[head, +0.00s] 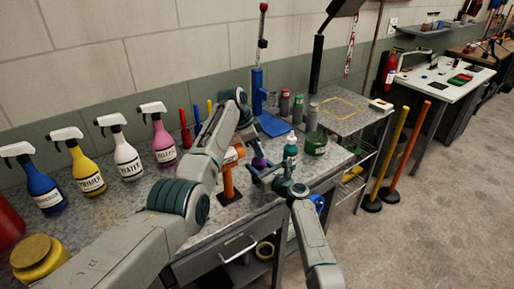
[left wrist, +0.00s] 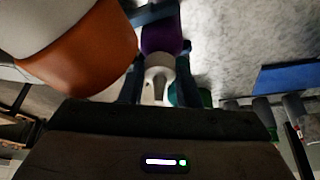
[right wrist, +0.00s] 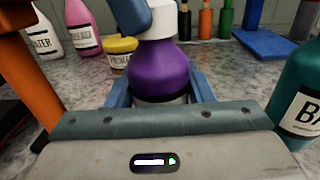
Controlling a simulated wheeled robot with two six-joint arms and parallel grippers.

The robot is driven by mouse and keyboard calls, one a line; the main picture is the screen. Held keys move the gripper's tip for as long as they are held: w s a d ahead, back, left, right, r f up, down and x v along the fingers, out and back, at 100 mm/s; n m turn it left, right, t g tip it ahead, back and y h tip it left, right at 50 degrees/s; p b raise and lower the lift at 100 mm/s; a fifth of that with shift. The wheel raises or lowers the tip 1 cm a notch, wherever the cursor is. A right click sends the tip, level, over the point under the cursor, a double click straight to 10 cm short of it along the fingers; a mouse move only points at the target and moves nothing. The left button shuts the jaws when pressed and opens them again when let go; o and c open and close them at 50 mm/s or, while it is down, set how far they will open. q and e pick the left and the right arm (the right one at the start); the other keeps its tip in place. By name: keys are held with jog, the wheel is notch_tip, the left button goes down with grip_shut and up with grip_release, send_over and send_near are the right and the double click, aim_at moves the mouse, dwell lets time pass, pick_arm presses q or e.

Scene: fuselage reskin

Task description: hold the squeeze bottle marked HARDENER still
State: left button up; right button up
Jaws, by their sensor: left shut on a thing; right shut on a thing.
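A purple squeeze bottle (right wrist: 160,72) with a white collar stands upright in the right wrist view; its label is mostly hidden, so I cannot read HARDENER. In the head view the bottle (head: 258,163) shows small above the worktop. My right gripper (right wrist: 160,103) is shut around its lower body, with a blue finger on each side. My left gripper (left wrist: 158,92) is shut on the bottle's white top (left wrist: 158,68), reaching it from above. The purple body (left wrist: 160,38) shows beyond those fingers. I cannot tell whether the bottle's base touches the worktop.
An orange upright (right wrist: 28,75) stands close left of the bottle. A teal bottle (right wrist: 303,95) stands close right, also in the head view (head: 290,152). Several spray bottles (head: 125,157) line the wall side. A blue stand (head: 272,124) is behind.

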pick_arm(q)
jog(key=o, duration=1)
jog(key=v, duration=1.2)
jog(key=shift+d, duration=0.1)
